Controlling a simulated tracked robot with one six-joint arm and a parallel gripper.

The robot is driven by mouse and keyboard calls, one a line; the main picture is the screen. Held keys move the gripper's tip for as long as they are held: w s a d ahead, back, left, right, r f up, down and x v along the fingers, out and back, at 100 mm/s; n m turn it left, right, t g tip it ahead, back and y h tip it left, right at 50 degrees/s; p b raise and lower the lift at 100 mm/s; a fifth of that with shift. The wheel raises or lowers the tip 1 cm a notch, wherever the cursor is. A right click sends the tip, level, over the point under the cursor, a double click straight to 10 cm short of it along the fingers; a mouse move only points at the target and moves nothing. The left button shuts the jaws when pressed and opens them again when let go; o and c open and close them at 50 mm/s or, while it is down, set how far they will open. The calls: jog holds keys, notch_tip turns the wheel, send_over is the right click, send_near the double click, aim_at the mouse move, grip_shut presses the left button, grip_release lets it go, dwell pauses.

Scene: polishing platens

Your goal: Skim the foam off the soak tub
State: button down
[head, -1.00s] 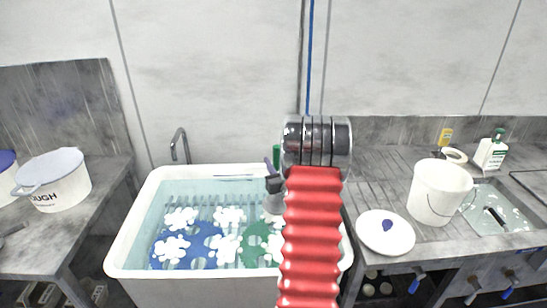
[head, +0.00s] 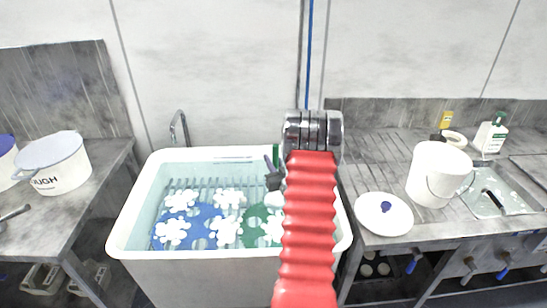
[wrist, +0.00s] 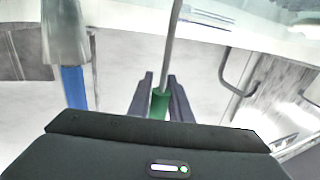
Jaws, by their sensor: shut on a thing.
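The white soak tub (head: 127,222) holds clear water over a slatted rack. Several white foam patches (head: 228,197) float on the water, above a blue disc (head: 205,216) and a green disc (head: 255,213). My gripper (head: 273,172) is over the tub's right part, beside my red-sleeved arm. In the wrist view my gripper (wrist: 160,95) is shut on the green handle (wrist: 159,103) of a tool with a thin grey rod. The handle also shows in the head view (head: 276,151). A pale piece below the gripper may be the tool's head; my arm partly hides that area.
A tap (head: 179,128) stands behind the tub. On the right bench are a white bucket (head: 432,172), a white lid (head: 372,217) with a blue knob, a bottle (head: 490,136) and a sink. A large pot (head: 62,168) stands on the left bench.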

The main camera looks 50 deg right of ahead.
dwell(0.3)
jog(key=s+a, duration=0.9)
jog(key=a, duration=0.1)
jog(key=shift+s+a, duration=0.3)
dwell(1.0)
jog(key=shift+w+r, duration=0.1)
jog(key=w+a, duration=1.2)
jog(key=w, duration=0.1)
jog(key=shift+w, duration=0.2)
dwell(1.4)
jog(key=shift+d, duration=0.1)
